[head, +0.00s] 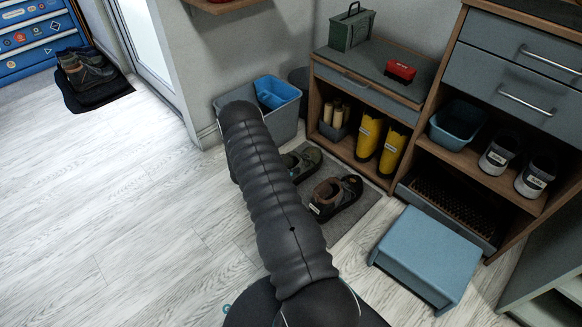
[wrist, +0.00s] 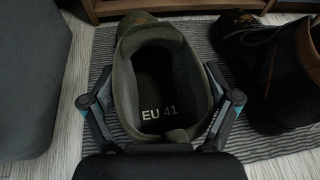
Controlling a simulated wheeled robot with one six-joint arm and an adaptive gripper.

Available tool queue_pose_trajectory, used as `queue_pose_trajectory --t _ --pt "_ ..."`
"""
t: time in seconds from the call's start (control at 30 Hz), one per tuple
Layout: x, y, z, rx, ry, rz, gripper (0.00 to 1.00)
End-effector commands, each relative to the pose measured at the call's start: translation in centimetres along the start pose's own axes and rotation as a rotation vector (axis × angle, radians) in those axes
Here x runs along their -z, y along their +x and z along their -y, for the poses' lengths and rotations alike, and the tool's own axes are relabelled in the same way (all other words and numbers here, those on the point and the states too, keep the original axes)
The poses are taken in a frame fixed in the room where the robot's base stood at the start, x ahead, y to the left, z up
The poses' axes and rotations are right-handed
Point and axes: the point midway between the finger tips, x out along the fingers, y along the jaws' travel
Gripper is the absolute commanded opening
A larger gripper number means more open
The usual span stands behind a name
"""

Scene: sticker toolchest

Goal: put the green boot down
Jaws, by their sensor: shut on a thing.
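The green boot (wrist: 128,50) is in the middle of the wrist view, its opening facing the camera and "EU 41" printed on the insole. My gripper (wrist: 160,90) is shut on it, one finger along each side. The boot is over the striped grey mat (wrist: 225,60); I cannot tell whether its sole touches.
A blue-grey bin (head: 287,122) stands behind, left of a wooden shelf unit (head: 345,150) with yellow boots (head: 368,135). A blue stool (head: 425,250) is at right. Shoes on a black mat (head: 100,98) are far left. The pale floor at left is clear.

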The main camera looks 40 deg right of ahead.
Motion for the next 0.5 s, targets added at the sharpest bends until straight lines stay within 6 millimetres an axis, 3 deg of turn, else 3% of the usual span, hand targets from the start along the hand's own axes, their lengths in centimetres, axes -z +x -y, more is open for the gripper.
queue_pose_trajectory --t 0.2,0.5 --pt "-4.2 -1.7 0.1 -0.002 0.003 0.003 0.18" --pt "-7.5 -3.1 0.3 -0.001 0.002 0.003 0.18"
